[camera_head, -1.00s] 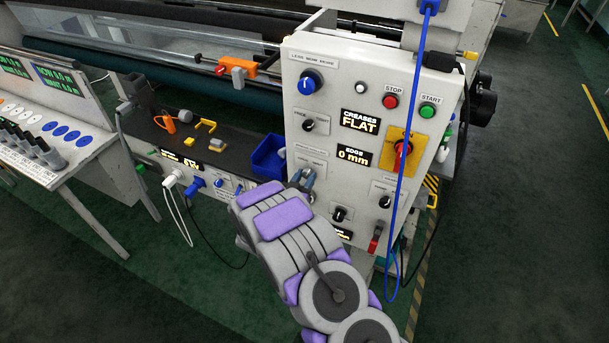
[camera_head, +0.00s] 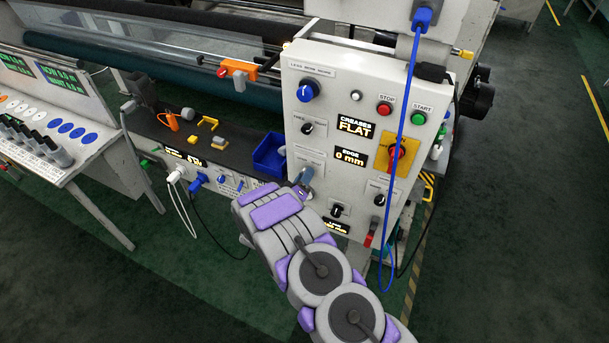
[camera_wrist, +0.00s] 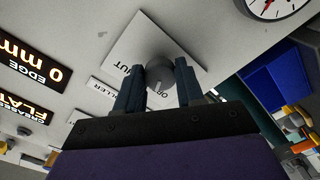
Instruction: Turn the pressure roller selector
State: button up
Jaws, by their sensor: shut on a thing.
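The pressure roller selector is a round grey knob (camera_wrist: 160,72) on a white plate (camera_wrist: 128,52) in the wrist view. In the head view my gripper (camera_head: 303,179) is at the left edge of the white control panel (camera_head: 319,88), below the upper black knob. There it hides most of the selector.
A blue bin (camera_head: 268,156) stands just left of my gripper. A blue cable (camera_head: 400,150) hangs down the panel's front. The panel also has a red rotary switch (camera_head: 397,152), a stop button (camera_head: 384,108) and a start button (camera_head: 418,117). A round dial (camera_wrist: 270,4) shows in the wrist view.

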jog(key=shift+a+r+n, duration=0.1)
jog(key=shift+a+n, duration=0.15)
jog(key=shift+n, duration=0.35)
jog(key=o, duration=1)
jog(key=shift+w+a, duration=0.1)
jog(key=shift+a, duration=0.1)
jog(key=shift+o, duration=0.2)
jog(key=shift+d, duration=0.1)
jog(key=shift+d, duration=0.1)
jog(key=v, duration=1.7)
jog(key=shift+s+a, duration=0.2)
jog(key=shift+a, duration=0.05)
